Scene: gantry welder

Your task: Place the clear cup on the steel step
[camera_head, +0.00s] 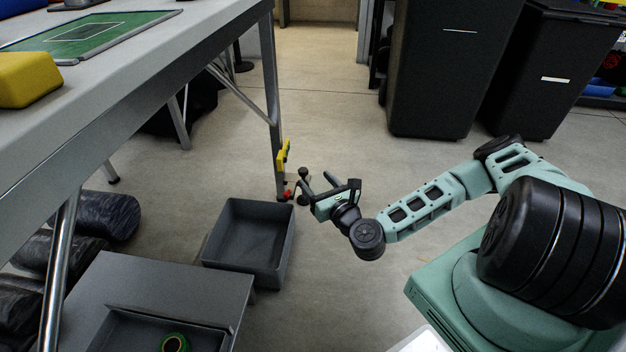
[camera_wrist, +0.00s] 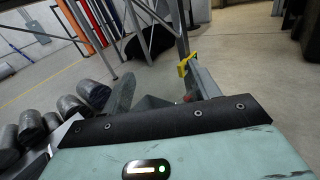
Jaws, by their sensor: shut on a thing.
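My gripper (camera_head: 318,186) reaches left over the floor at mid-picture, near the foot of the workbench. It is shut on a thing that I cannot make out. In the wrist view its fingers (camera_wrist: 160,92) stand apart, with no clear outline between them. I cannot make out the clear cup in either view. A low grey steel bench (camera_head: 110,283), possibly the steel step, is at the lower left, well away from my gripper. A yellow piece (camera_head: 283,155) and a small red part (camera_head: 288,195) show by the bench leg near my fingertips; I cannot tell if they touch.
An open grey bin (camera_head: 245,240) stands on the floor left of my gripper. A recessed tray with a green tape roll (camera_head: 175,342) is at the low bench. The tall workbench (camera_head: 150,78) borders the left; dark rolls lie beneath. The middle floor is clear.

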